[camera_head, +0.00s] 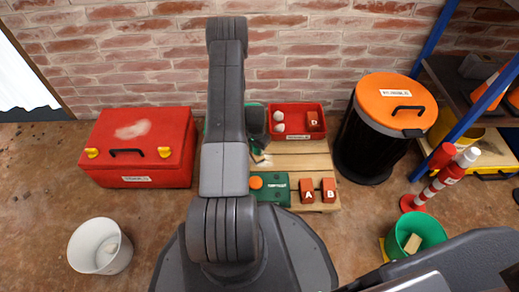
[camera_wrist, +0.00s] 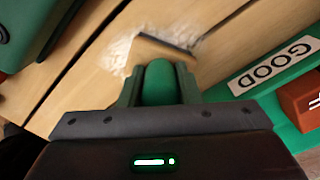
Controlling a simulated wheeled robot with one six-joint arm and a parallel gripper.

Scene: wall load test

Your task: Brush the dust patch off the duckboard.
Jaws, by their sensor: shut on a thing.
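The wooden duckboard (camera_head: 300,163) lies on the floor against the brick wall; its slats fill much of the wrist view (camera_wrist: 70,90). A white, powdery dust patch (camera_wrist: 118,52) lies on the slats in the wrist view, around the brush head. My gripper (camera_wrist: 160,88) is shut on the green handle of a brush (camera_wrist: 160,80). The brush's dark bristle edge is at or just above the dust; I cannot tell whether it touches.
A red bin (camera_head: 297,136) with white balls and a block stands at the board's back.

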